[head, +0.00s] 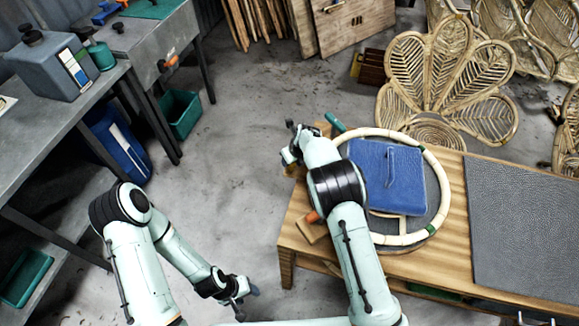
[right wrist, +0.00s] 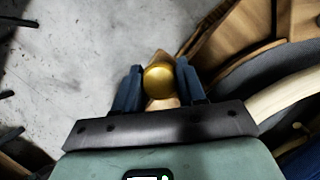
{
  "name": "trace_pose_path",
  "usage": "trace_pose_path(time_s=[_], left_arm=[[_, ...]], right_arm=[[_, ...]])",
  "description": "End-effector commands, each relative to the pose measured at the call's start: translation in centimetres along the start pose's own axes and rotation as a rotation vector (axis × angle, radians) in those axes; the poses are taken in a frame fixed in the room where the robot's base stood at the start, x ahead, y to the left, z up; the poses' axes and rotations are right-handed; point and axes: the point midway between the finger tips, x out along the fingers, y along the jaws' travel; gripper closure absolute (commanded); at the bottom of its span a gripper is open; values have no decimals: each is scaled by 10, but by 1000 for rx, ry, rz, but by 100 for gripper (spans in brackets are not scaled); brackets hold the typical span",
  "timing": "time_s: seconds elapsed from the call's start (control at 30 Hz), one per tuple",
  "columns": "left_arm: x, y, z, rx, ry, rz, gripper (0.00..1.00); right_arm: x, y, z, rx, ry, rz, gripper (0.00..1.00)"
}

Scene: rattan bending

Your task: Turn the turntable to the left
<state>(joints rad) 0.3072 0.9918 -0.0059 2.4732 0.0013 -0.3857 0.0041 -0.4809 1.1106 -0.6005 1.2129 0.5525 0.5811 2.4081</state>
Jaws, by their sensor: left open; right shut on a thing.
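The turntable (head: 436,197) is a dark grey disc on the wooden table, at centre right of the head view. A pale rattan ring (head: 443,176) with green bands lies around its top, and a blue flat piece with a handle (head: 408,180) sits inside it. My right gripper (head: 291,152) is at the left of the turntable, partly hidden by my own arm. In the right wrist view it is shut on a round brass knob (right wrist: 158,79), with a dark finger on each side. My left gripper (head: 241,291) is open and empty, low over the floor left of the table.
A dark textured mat (head: 525,225) covers the right of the wooden table (head: 457,252). A grey workbench (head: 35,130) with a canister stands at the left, a blue bin (head: 118,145) beneath. Rattan chair backs (head: 440,80) stand behind. The middle floor is clear.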

Motion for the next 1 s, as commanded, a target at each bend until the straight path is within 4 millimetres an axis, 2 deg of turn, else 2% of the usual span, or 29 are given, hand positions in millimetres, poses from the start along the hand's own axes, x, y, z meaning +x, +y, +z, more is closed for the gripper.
trace_pose_path(time_s=[0.03,0.3,0.87,0.9,0.97,1.0], left_arm=[[0,0,0,0,0,0,47],[-1,1,-1,0,1,0,47],[-1,1,-1,1,2,1,47],[-1,1,-1,1,2,1,47],[-1,1,-1,1,2,1,47],[-1,1,-1,1,2,1,47]], right_arm=[[1,-1,6,10,-6,-4,100],[5,-14,16,61,-4,-23,100],[5,-20,20,82,-13,-34,100],[5,-20,21,83,-13,-34,50],[5,-20,20,82,-12,-34,35],[5,-20,20,81,-10,-34,35]])
